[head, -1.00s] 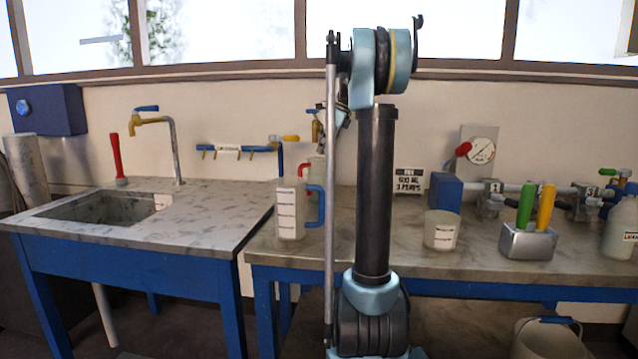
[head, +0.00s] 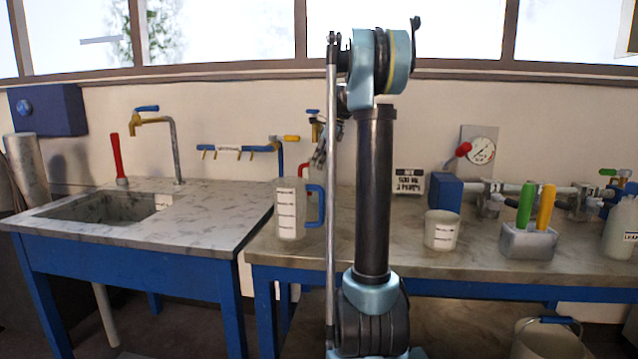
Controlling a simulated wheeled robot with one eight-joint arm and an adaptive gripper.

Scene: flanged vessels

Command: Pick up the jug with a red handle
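A small red part (head: 304,170), possibly the red handle of a jug, shows just behind the clear jug with a blue handle (head: 289,208). The rest of that red-handled thing is mostly hidden by my arm and the blue-handled jug. My gripper (head: 319,156) is partly visible left of my arm's column, above and close to the red part. The arm's thin rod crosses in front, so I cannot tell whether the fingers are open or shut, or whether they touch anything.
A clear beaker (head: 441,230), a grey holder (head: 528,241) with green and yellow handles, and a white bottle (head: 621,228) stand on the right bench. A sink counter (head: 215,221) is at left. Pipes and a gauge (head: 481,150) line the wall.

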